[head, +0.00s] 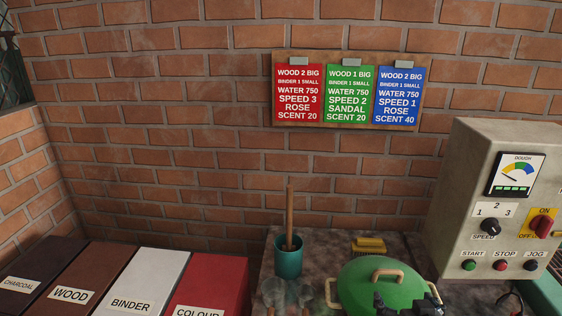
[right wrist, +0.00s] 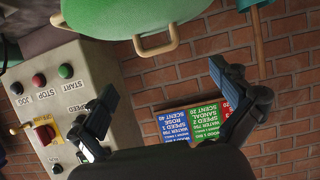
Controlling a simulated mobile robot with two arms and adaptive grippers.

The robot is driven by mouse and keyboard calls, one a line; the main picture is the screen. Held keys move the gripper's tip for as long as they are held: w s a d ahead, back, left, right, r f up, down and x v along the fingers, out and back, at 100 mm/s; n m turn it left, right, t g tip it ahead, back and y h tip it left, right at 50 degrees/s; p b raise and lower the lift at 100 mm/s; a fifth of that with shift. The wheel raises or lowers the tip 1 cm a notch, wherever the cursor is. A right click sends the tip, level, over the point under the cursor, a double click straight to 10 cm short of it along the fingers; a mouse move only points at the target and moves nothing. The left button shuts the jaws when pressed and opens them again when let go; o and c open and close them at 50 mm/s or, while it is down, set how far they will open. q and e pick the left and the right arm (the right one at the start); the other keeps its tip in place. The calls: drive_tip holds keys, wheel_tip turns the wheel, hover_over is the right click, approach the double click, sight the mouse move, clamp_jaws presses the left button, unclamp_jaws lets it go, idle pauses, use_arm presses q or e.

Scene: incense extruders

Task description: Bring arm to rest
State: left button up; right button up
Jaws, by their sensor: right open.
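My right gripper (head: 408,302) shows at the bottom edge of the head view, in front of the green lid (head: 378,283) with its pale handles. In the right wrist view my right gripper (right wrist: 163,84) has its two fingers spread wide with nothing between them. That view is turned upside down, with the green lid (right wrist: 125,12) at its top, apart from the fingers. My left gripper is not in either view.
A grey control box (head: 470,190) with dial, knobs and buttons stands at right. A teal pot (head: 289,262) holds a wooden stick. Labelled bins, including the binder bin (head: 150,275), stand at lower left. Recipe cards (head: 348,95) hang on the brick wall.

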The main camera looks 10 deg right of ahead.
drive_tip(key=s+a+f+n+g+y, duration=0.1)
drive_tip(key=s+a+f+n+g, duration=0.15)
drive_tip(key=s+a+f, duration=0.4)
drive_tip(key=s+a+f+n+g+y, duration=0.1)
drive_tip(key=s+a+g, duration=0.25)
drive_tip(key=s, duration=0.55)
drive_tip(key=s+a+f+n+g+y, duration=0.1)
drive_tip(key=s+a+f+g, duration=0.25)
drive_tip(key=s, duration=0.45)
wheel_tip(320, 180, down, 28)
drive_tip(key=g+b, duration=0.1)
drive_tip(key=b, duration=0.1)
drive_tip(key=s+d+f+g+b, duration=0.1)
drive_tip(key=s+d+f+b, duration=0.1)
drive_tip(key=s+f, duration=1.5)
drive_tip(key=shift+f, duration=0.65)
drive_tip(key=shift+s+d+n, duration=0.1)
drive_tip(key=shift+n, duration=0.15)
